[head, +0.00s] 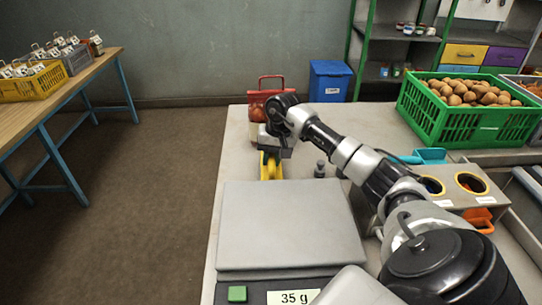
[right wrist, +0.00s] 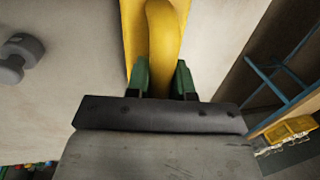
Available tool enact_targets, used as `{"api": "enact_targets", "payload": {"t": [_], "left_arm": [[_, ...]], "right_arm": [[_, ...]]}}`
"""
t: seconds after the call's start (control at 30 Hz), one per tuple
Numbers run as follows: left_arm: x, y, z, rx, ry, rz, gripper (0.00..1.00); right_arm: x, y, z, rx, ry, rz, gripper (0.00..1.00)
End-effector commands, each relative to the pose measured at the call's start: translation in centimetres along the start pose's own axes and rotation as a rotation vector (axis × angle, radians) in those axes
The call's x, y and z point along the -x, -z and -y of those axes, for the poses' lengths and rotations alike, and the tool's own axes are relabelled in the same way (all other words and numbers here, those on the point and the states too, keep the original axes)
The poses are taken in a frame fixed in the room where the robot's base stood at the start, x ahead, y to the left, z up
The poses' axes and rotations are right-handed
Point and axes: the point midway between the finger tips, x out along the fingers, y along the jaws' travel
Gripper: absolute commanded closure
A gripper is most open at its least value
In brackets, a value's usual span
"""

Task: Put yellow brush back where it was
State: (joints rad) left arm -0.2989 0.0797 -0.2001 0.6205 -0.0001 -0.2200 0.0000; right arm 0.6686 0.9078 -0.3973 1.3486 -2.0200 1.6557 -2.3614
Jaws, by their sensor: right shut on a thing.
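The yellow brush (head: 270,167) is at the far part of the worktable, behind the scale. My right gripper (head: 276,150) is over it. In the right wrist view, the green fingertips (right wrist: 162,82) are shut on the raised yellow handle (right wrist: 163,40). I cannot tell whether the brush touches the table. Its far end runs out of the wrist view, and the gripper hides part of it in the head view. My left gripper is not in view.
A scale (head: 290,225) reading 35 g fills the near table. A small grey knob-like weight (head: 320,169) stands right of the brush. A holder with round openings (head: 455,186) and a green potato crate (head: 470,125) are at right.

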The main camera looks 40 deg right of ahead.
Motion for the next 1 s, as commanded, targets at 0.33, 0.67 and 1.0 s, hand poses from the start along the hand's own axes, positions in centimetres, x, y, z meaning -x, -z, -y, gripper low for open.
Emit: {"api": "enact_targets", "payload": {"t": [0.33, 0.67, 1.0], "left_arm": [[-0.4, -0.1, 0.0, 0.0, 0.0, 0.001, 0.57], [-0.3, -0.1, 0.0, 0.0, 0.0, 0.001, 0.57], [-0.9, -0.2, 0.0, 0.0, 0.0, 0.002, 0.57]], "right_arm": [[-0.3, 0.0, -0.1, 0.0, 0.0, -0.002, 0.74], [-0.2, 0.0, 0.0, 0.0, 0.001, -0.001, 0.52], [2.7, 0.1, 0.0, 0.001, 0.002, -0.008, 0.52]]}}
